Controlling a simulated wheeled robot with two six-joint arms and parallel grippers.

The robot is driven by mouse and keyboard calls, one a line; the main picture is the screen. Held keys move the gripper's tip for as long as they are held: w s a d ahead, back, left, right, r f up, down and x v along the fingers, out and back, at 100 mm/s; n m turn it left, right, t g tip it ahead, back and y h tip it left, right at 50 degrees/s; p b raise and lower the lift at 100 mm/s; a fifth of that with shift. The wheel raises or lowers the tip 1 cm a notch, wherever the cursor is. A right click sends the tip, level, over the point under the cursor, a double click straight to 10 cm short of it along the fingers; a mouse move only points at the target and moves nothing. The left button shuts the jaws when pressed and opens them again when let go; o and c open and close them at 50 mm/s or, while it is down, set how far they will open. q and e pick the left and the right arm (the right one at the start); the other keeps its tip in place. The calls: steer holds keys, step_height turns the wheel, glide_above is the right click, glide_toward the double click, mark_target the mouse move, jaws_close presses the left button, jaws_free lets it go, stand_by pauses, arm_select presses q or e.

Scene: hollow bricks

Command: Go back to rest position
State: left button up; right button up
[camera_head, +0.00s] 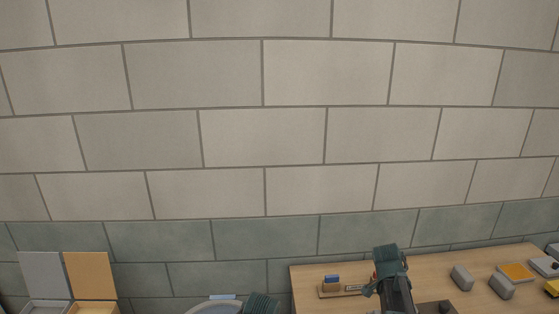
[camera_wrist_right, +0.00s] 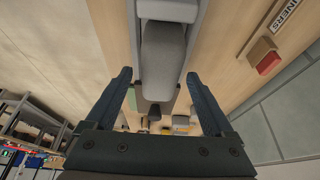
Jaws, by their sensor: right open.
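My right gripper (camera_wrist_right: 162,92) is open in the right wrist view, with its two dark fingers spread wide apart. A grey block-like shape (camera_wrist_right: 163,50) in a paler grey frame shows ahead of the fingers; I cannot tell what it is. I see nothing clamped between the fingers. In the head view my right arm (camera_head: 390,275) shows over the left part of the wooden table, and its fingertips cannot be made out.
The wooden table (camera_head: 310,275) bears grey bricks (camera_head: 462,278) (camera_head: 502,286), an orange piece (camera_head: 516,272) and a small sign stand (camera_head: 330,291). Grey and orange open boxes (camera_head: 43,272) (camera_head: 90,275) stand at lower left. A tiled wall (camera_head: 260,130) fills the background.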

steer(key=shift+b+x, duration=0.6)
steer(key=shift+x, duration=0.4)
step_height(320, 180, up, 5)
steer(key=p, duration=0.4)
steer(key=shift+a+f+p, duration=0.15)
steer(key=shift+a+p, duration=0.05)
steer(key=shift+p, duration=0.2)
steer(key=s+d+p, duration=0.1)
steer(key=s+d, duration=0.3)
steer(key=s, duration=1.1)
steer(key=shift+d+r, duration=0.15)
steer(key=shift+r, duration=0.3)
